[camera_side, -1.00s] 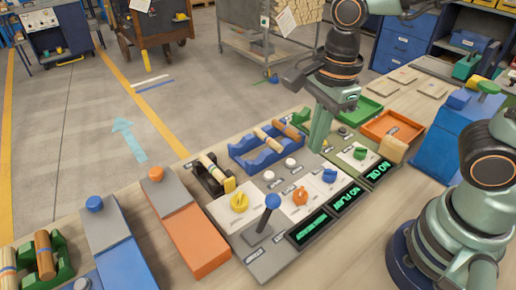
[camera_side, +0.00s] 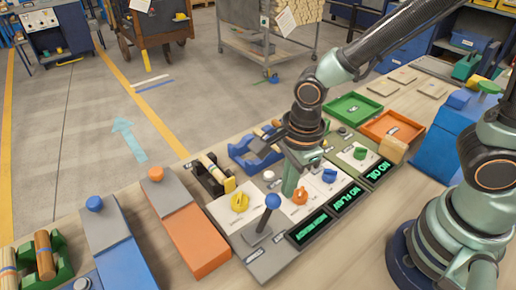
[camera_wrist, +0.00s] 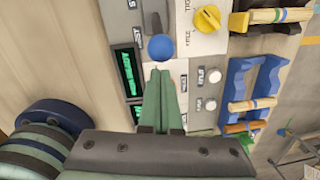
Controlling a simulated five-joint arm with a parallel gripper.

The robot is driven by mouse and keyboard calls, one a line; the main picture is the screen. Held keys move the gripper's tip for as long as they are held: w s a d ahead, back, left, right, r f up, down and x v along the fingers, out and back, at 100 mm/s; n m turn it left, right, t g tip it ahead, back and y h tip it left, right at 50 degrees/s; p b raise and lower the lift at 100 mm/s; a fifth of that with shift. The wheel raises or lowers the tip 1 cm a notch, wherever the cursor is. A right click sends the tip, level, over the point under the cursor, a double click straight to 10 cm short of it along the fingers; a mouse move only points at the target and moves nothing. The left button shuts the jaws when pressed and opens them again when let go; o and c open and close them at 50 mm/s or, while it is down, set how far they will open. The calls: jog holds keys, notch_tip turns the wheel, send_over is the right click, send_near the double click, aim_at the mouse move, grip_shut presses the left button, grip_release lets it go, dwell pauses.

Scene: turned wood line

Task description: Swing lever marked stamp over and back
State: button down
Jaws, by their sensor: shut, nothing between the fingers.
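The lever is a grey stick with a blue ball knob (camera_side: 272,201) on a grey plate at the near left end of the control panel. In the wrist view the blue knob (camera_wrist: 161,47) is just beyond my fingertips, and its label is too small to read surely. My gripper (camera_side: 289,192) is shut and empty, pointing down over the panel just right of and behind the knob. It also shows in the wrist view (camera_wrist: 160,72), with fingers together. A gap to the knob shows in the side view; contact is not visible.
The panel carries a yellow knob (camera_side: 239,202), an orange knob (camera_side: 300,196), a blue knob (camera_side: 329,175) and green-lit displays (camera_side: 308,228). A blue rack (camera_side: 243,152) stands behind. An orange block (camera_side: 194,240) is to the left, with bare wood bench in front.

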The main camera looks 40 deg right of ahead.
jog(key=shift+a, duration=0.1)
dwell(0.3)
jog(key=shift+a+r, duration=0.2)
jog(key=shift+a, duration=0.05)
